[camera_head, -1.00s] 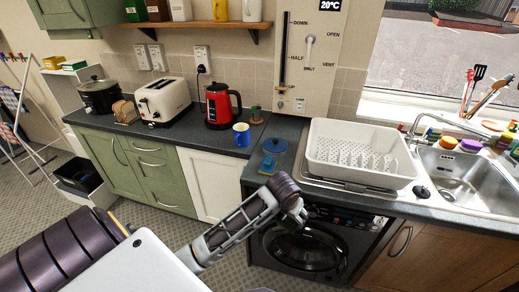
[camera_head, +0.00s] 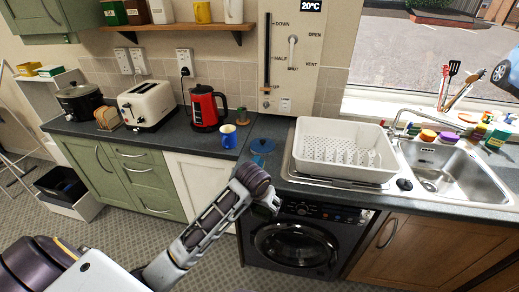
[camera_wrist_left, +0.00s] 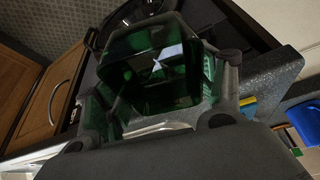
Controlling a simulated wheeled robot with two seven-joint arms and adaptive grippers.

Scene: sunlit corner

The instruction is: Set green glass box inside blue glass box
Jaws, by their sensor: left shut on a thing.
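My left gripper (camera_head: 268,205) is in front of the counter edge, above and before the washing machine. In the left wrist view its fingers are shut on a dark green, see-through glass box (camera_wrist_left: 150,75), which is tilted in that picture. I cannot make out the green box in the head view. My right gripper is not in view.
A blue mug (camera_head: 228,136) and a red kettle (camera_head: 207,108) stand left of the blue item. A white dish rack (camera_head: 340,150) and the sink (camera_head: 450,170) are to the right. The washing machine (camera_head: 295,243) is below the counter. A toaster (camera_head: 152,104) stands farther left.

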